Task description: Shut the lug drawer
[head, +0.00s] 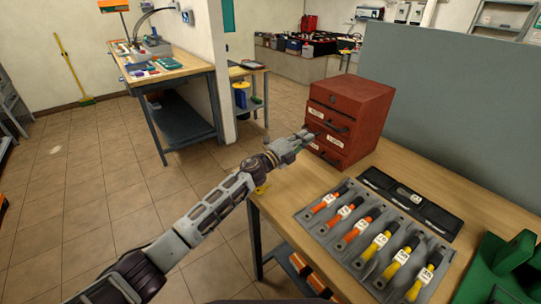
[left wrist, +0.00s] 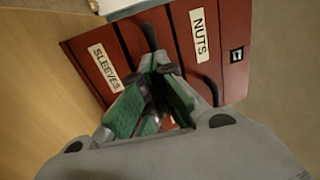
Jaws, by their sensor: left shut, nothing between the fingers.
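A red drawer cabinet (head: 347,115) with labelled drawers and dark handles stands at the back left of the workbench. In the head view its labels are too small to read surely. In the left wrist view the drawer fronts read NUTS (left wrist: 199,36) and SLEEVES (left wrist: 105,68); I cannot read a lug label there. My left gripper (head: 306,134) is shut and empty, with its tips close to the left part of the cabinet's front. Its green-padded fingers (left wrist: 158,98) cover part of the fronts between the two labels. I cannot tell whether they touch. My right gripper is not in view.
The workbench (head: 290,184) holds a grey tray (head: 398,222) of orange- and yellow-handled tools and a dark case (head: 411,203). A green object (head: 500,265) stands at the right. A grey panel (head: 450,100) rises behind. Open floor lies left of the bench.

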